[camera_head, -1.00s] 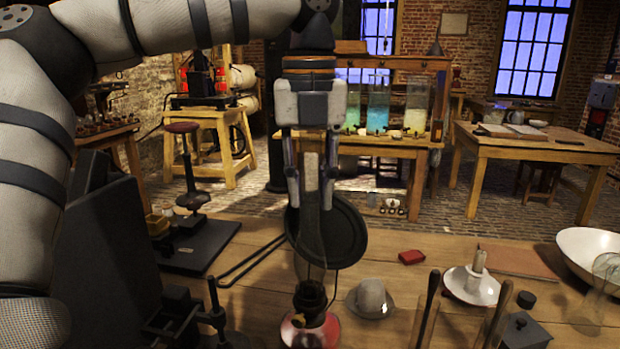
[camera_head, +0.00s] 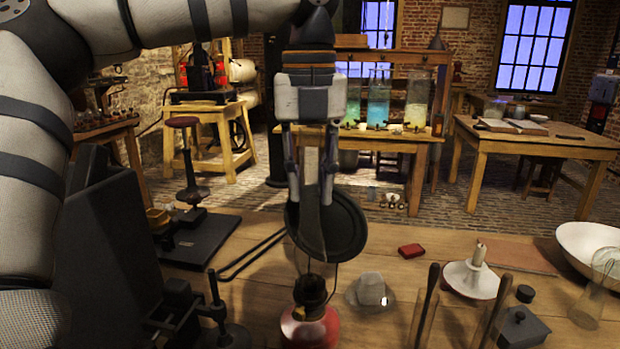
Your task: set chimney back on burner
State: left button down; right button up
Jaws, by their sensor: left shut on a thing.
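The burner (camera_head: 310,292) is a dark collar on top of a red lamp (camera_head: 311,331) at the front middle of the bench, cut by the lower picture edge. My left gripper (camera_head: 311,196) points down above it, shut on the clear glass chimney (camera_head: 310,238). The chimney hangs roughly upright between the fingers. Its lower end is faint against the dark disc behind it, and it appears above the burner; I cannot tell the exact gap. My right gripper is not in view.
A black round disc (camera_head: 345,230) with long rods stands behind the chimney. A clear glass piece (camera_head: 371,291) sits right of the lamp. A red block (camera_head: 411,251), a white candle holder (camera_head: 471,280) and a white bowl (camera_head: 592,248) lie farther right. Dark apparatus (camera_head: 180,310) stands left.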

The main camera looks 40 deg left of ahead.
aim_at(310, 128)
pick_arm(q)
jog(key=shift+f, duration=0.85)
jog(key=c, duration=1.3)
grip_release()
jog(key=shift+f, duration=0.1)
notch_tip(310, 128, up, 12)
jog(key=shift+r, duration=0.1)
